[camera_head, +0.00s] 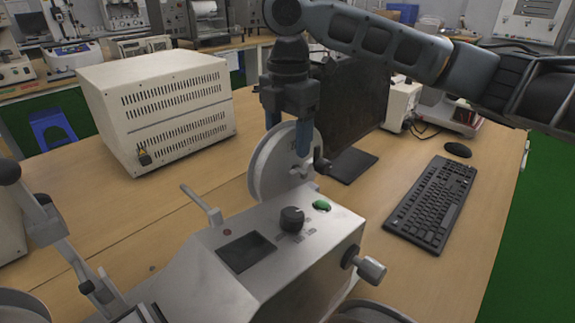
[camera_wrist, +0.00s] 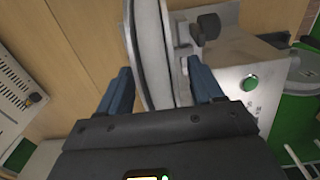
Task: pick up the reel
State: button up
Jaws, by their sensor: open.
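A pale grey reel (camera_head: 264,172) stands upright at the back end of a grey metal machine (camera_head: 325,228) on the wooden table. In the wrist view the reel (camera_wrist: 148,50) shows edge-on, with its rims between my two blue fingers. My gripper (camera_head: 288,138) points down from above with its fingers apart, one on each side of the reel's upper part. The gripper also shows in the wrist view (camera_wrist: 158,66). I cannot tell whether either finger touches the reel. The reel's lower part is partly hidden by the machine.
The machine carries a black knob (camera_head: 292,219), a green button (camera_head: 321,206) and a side lever. A vented beige box (camera_head: 160,105) stands left, a dark monitor (camera_head: 352,105) behind the gripper, and a keyboard (camera_head: 432,205) right. Bare table lies between the box and the machine.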

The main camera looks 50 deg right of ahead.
jog(key=shift+f, duration=0.6)
jog(key=shift+c, duration=0.5)
grip_shut()
